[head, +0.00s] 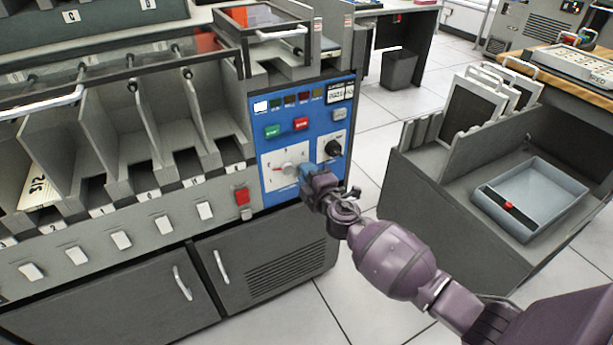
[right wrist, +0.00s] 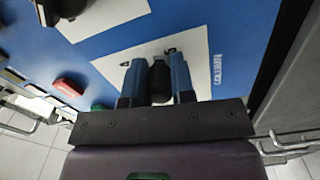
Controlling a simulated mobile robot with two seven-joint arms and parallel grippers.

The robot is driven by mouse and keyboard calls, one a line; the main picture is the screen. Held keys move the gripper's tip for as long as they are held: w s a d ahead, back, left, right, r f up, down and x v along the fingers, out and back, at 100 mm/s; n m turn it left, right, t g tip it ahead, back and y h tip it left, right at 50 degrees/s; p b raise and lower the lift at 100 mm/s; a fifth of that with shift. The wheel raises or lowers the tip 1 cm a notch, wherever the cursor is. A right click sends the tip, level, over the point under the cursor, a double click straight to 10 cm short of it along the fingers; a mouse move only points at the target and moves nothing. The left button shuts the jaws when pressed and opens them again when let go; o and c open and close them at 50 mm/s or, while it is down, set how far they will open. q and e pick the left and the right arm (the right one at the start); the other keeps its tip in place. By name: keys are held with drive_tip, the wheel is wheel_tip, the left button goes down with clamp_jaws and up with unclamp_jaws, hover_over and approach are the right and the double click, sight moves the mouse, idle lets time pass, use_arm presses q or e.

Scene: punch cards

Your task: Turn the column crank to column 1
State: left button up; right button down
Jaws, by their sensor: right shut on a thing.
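The column crank sits on a white dial plate (head: 270,178) low on the blue control panel (head: 263,148). A small red mark shows near the dial's middle; I cannot read which column it stands at. My right gripper (head: 308,178) is at the right side of this dial and covers the crank's handle in the head view. In the right wrist view the blue fingers of my right gripper (right wrist: 157,84) are shut on a black crank handle (right wrist: 160,82), one finger on each side. The word COLUMN (right wrist: 217,70) shows beside it. My left gripper is not in view.
A black knob (head: 334,148) on its own white plate is just up and right of the dial. Green (head: 272,131) and red (head: 301,124) buttons sit above. Card pockets (head: 120,140) are on the left. A grey cart with a tray (head: 530,190) stands at the right, with open floor between.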

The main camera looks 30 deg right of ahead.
sight(300, 156)
drive_tip(key=shift+d+r+n+p, duration=0.15)
drive_tip(key=shift+r+n+p, duration=0.15)
drive_tip(key=shift+r+n, duration=0.55)
drive_tip(key=n, duration=0.2)
drive_tip(key=r+n+p, duration=0.1)
drive_tip(key=n, duration=0.1)
drive_tip(key=shift+r+n+p, duration=0.25)
drive_tip(key=shift+n+p, duration=0.1)
drive_tip(key=shift+n, duration=0.4)
drive_tip(key=shift+a+r+n+p, duration=0.2)
drive_tip(key=shift+n+p, duration=0.1)
drive_tip(key=shift+n, duration=0.5)
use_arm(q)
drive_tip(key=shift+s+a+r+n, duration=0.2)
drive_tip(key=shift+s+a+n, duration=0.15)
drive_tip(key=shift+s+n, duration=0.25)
use_arm(e)
drive_tip(key=shift+a+n, duration=0.1)
drive_tip(key=shift+n, duration=0.3)
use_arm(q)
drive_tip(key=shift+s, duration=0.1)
use_arm(e)
drive_tip(key=c, duration=1)
unclamp_jaws()
drive_tip(key=shift+o, duration=0.2)
